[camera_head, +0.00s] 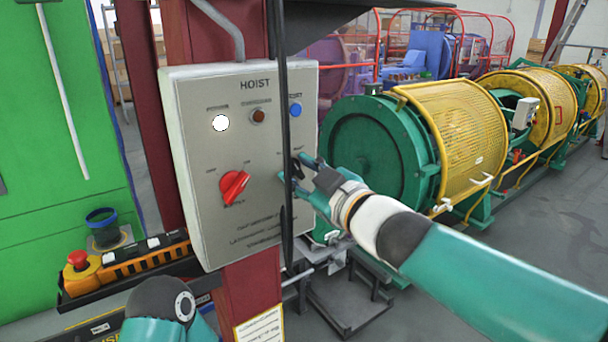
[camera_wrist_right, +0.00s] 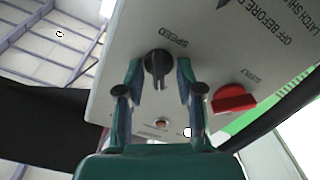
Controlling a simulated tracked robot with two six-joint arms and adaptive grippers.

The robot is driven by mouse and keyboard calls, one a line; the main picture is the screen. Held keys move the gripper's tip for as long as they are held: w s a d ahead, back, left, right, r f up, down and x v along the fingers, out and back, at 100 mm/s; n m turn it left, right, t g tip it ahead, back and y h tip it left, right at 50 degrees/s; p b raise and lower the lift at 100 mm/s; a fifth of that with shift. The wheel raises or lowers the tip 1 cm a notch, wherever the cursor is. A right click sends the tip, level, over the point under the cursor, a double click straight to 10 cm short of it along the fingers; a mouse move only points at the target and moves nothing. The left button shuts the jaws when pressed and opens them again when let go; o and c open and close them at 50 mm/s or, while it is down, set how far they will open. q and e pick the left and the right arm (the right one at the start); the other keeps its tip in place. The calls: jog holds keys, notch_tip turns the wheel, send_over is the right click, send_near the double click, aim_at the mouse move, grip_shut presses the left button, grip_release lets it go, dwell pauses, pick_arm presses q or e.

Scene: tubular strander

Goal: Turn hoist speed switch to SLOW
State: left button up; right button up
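The grey hoist panel (camera_head: 225,120) is mounted on a red post. Its black speed switch (camera_wrist_right: 158,70) shows in the right wrist view beside the word SPEED; in the head view, the gripper and a dark vertical bar partly hide it. The switch's ridge runs roughly up and down in the wrist view; I cannot read its position marks. My right gripper (camera_wrist_right: 160,75) is open, its fingers on either side of the switch with a small gap visible at each side. It also shows in the head view (camera_head: 300,172) at the panel's right part. My left gripper is not in view.
A red supply knob (camera_head: 234,186) sits left of the switch, also in the wrist view (camera_wrist_right: 234,98). A white lamp (camera_head: 220,123) and a blue button (camera_head: 295,109) are above. A dark vertical bar (camera_head: 284,220) crosses before the panel. A red emergency button (camera_head: 78,259) is lower left.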

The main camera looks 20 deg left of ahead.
jog(key=v, duration=1.2)
jog(key=shift+f, duration=0.1)
jog(key=w+d+f+m+h, duration=0.2)
jog(key=w+d+f, duration=0.15)
jog(key=f, duration=0.45)
jog(key=w+d+f+m+h, duration=0.2)
jog(key=w+f, duration=0.2)
jog(key=f, duration=0.3)
jog(key=s+d+f+m+g+h, duration=0.1)
jog(key=d+f+m+g+h, duration=0.2)
jog(key=f, duration=1)
jog(key=s+d+f+m, duration=0.1)
jog(key=d+f+m, duration=0.3)
jog(key=f, duration=0.8)
jog(key=s+d+f+m+g+h, duration=0.1)
jog(key=s+d+f+m+g, duration=0.2)
jog(key=s+f, duration=0.7)
jog(key=s+d+f+m+g+h, duration=0.2)
jog(key=s+d+f+m+g, duration=0.2)
jog(key=s+f, duration=0.5)
jog(key=s, duration=0.5)
jog(key=shift+s+f+m, duration=0.3)
jog(key=shift+f, duration=0.1)
